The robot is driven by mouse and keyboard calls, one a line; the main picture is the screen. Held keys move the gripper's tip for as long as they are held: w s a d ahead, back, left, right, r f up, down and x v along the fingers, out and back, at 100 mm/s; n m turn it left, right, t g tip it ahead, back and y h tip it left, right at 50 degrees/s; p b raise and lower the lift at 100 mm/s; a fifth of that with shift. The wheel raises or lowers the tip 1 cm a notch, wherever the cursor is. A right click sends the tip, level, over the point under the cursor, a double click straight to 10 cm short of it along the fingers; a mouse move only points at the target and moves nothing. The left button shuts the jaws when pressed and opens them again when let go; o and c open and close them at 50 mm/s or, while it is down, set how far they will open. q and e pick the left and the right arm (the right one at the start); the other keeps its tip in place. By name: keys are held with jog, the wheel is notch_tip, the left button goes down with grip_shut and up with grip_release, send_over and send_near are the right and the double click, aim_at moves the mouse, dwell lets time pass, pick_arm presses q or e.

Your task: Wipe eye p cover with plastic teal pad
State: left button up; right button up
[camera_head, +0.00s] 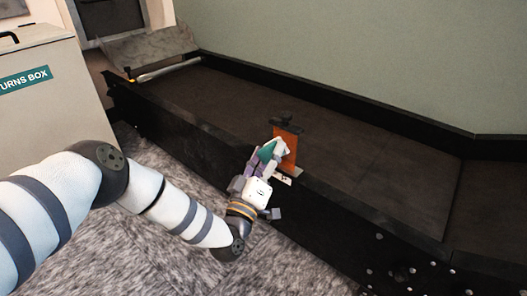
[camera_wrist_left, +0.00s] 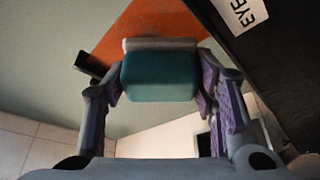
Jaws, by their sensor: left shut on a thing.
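My left gripper (camera_head: 268,160) is shut on the teal pad (camera_head: 266,151) at the near black side wall of the sorter. In the left wrist view the teal pad (camera_wrist_left: 160,77) sits between the two fingers, with a pale grey strip along its far edge. An orange plate (camera_head: 290,146), seemingly the eye p cover, stands upright at the wall with a dark knob on top. It also shows in the left wrist view (camera_wrist_left: 150,22), just beyond the pad. I cannot tell whether the pad touches it. My right gripper is not in view.
The sorter's dark bed (camera_head: 240,100) is empty, with raised black side walls. A white label (camera_wrist_left: 240,12) reading "EYE" is on the black wall. A beige returns box (camera_head: 45,95) stands at the left. Grey carpet (camera_head: 150,262) lies in front.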

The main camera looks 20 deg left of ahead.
aim_at(292, 150)
pick_arm(q)
jog(key=shift+s+d+p, duration=0.1)
jog(key=shift+s+d, duration=0.15)
jog(key=shift+d, duration=0.55)
jog(key=shift+s+d+p, duration=0.1)
jog(key=shift+s+d, duration=0.15)
jog(key=shift+d, duration=0.5)
jog(key=shift+s+d+p, duration=0.1)
jog(key=shift+s+d, duration=0.15)
jog(key=shift+d, duration=0.55)
jog(key=shift+s+r, duration=0.1)
jog(key=shift+w+a, duration=0.3)
jog(key=shift+a, duration=0.35)
jog(key=shift+w+a, duration=0.3)
jog(key=shift+a, duration=0.35)
jog(key=shift+w+a, duration=0.2)
jog(key=shift+a, duration=0.45)
jog(key=shift+w+a, duration=0.25)
jog(key=shift+a, duration=0.35)
jog(key=shift+w+a, duration=0.2)
jog(key=shift+a, duration=0.45)
jog(key=shift+s, duration=0.35)
jog(key=s+p, duration=0.1)
jog(key=s+a+p, duration=0.1)
jog(key=s, duration=0.1)
jog(key=s+a+p, duration=0.1)
jog(key=s, duration=0.1)
